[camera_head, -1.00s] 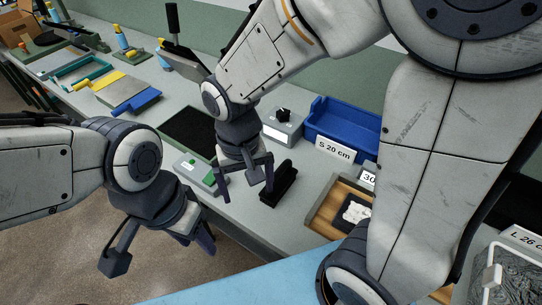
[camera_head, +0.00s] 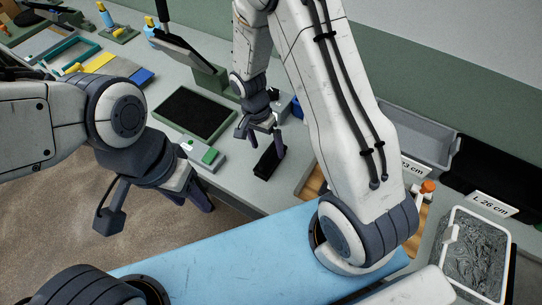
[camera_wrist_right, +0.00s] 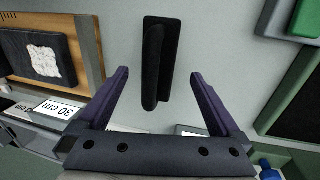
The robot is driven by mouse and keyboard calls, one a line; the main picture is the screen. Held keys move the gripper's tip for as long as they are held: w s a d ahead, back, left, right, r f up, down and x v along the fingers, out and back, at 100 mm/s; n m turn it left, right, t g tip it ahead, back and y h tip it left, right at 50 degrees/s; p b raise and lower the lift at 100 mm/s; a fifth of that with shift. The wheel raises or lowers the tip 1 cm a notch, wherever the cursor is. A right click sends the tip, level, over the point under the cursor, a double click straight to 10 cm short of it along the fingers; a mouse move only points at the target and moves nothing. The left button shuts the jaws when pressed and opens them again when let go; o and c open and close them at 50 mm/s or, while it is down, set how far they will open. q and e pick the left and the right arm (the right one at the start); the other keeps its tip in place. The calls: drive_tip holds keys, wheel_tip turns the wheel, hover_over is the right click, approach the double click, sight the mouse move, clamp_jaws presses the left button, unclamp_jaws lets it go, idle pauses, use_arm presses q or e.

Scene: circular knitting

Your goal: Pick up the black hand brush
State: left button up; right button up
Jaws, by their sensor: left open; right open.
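The black hand brush (camera_head: 268,162) lies on the grey worktop, right of the green-and-grey box. My right gripper (camera_head: 259,140) is open above and just behind it in the head view. In the right wrist view the brush (camera_wrist_right: 157,60) lies lengthwise between the two open fingers (camera_wrist_right: 159,76), with its far end beyond the fingertips. The fingers do not appear to touch it; the height gap is hard to judge. My left gripper (camera_head: 155,210) is open and empty, out over the floor in front of the worktop.
A small box with a green part (camera_head: 205,154) and a black-topped green tray (camera_head: 196,112) lie left of the brush. A wooden tray (camera_wrist_right: 87,50) with a black-and-white pad is on its other side. A wire-filled container (camera_head: 475,262) stands at the right.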

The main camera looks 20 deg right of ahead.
drive_tip(key=f, duration=0.1)
drive_tip(key=f+p, duration=0.1)
drive_tip(key=f, duration=0.1)
drive_tip(key=shift+s+d+f, duration=0.15)
drive_tip(key=shift+s+d, duration=0.1)
drive_tip(key=shift+s, duration=0.15)
drive_tip(key=shift+f, duration=0.45)
clamp_jaws()
drive_tip(key=shift+r, duration=0.1)
drive_tip(key=shift+r+b, duration=0.3)
drive_tip(key=shift+r, duration=0.45)
drive_tip(key=r, duration=0.1)
drive_tip(key=r+b, duration=0.1)
drive_tip(key=shift+s+d+r, duration=0.2)
drive_tip(key=shift+d+r, duration=0.1)
drive_tip(key=shift+r, duration=0.05)
drive_tip(key=s+d+r+b, duration=0.2)
drive_tip(key=s+d+r, duration=0.4)
drive_tip(key=s+d, duration=0.1)
drive_tip(key=shift+s+d+r+b, duration=0.2)
drive_tip(key=shift+s+r+b, duration=0.2)
drive_tip(key=shift+s, duration=0.2)
